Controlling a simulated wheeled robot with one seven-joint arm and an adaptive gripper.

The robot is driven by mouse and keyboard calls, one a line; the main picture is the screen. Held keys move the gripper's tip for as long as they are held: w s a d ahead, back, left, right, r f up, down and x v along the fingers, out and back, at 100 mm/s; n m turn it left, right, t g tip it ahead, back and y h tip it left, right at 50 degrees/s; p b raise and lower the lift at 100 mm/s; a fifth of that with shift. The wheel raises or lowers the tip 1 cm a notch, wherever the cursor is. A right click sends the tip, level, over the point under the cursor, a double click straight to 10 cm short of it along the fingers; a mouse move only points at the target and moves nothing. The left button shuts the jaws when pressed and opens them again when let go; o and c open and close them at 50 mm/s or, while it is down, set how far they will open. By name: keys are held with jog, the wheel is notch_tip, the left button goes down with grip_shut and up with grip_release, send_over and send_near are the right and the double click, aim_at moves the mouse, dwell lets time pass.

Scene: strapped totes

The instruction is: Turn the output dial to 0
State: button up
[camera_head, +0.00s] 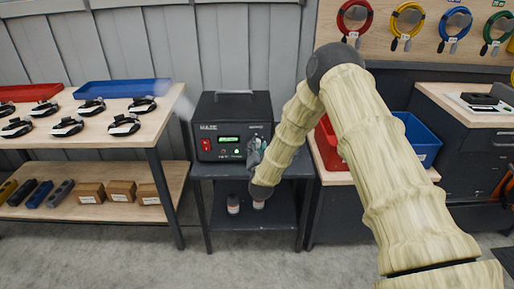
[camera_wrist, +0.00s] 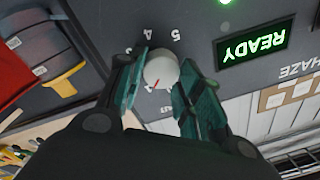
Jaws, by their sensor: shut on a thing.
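The output dial (camera_wrist: 161,68) is a pale round knob with a red pointer line. It sits on the dark front panel of the HAZE machine (camera_head: 233,112), a black box with a top handle. In the wrist view, which is upside down, the pointer aims to the lower left. Marks 5 and 4 show above the knob; the marks near the pointer are partly hidden by my fingers. My gripper (camera_wrist: 160,85) has its teal fingers closed on both sides of the dial. In the head view my gripper (camera_head: 255,152) covers the dial.
A lit green READY display (camera_wrist: 255,43) is beside the dial. A red switch (camera_head: 206,145) is at the panel's left. The machine stands on a small dark table (camera_head: 215,171). A workbench (camera_head: 150,117) stands left; red and blue bins (camera_head: 419,137) stand right.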

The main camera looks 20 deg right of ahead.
jog(key=shift+a+n+y, duration=0.15)
jog(key=shift+n+y, duration=0.15)
jog(key=shift+n, duration=4.5)
jog(key=shift+f, duration=0.1)
jog(key=o, duration=1)
jog(key=shift+o, duration=0.2)
jog(key=v, duration=1.2)
jog(key=shift+r, duration=0.3)
jog(key=shift+g, duration=0.3)
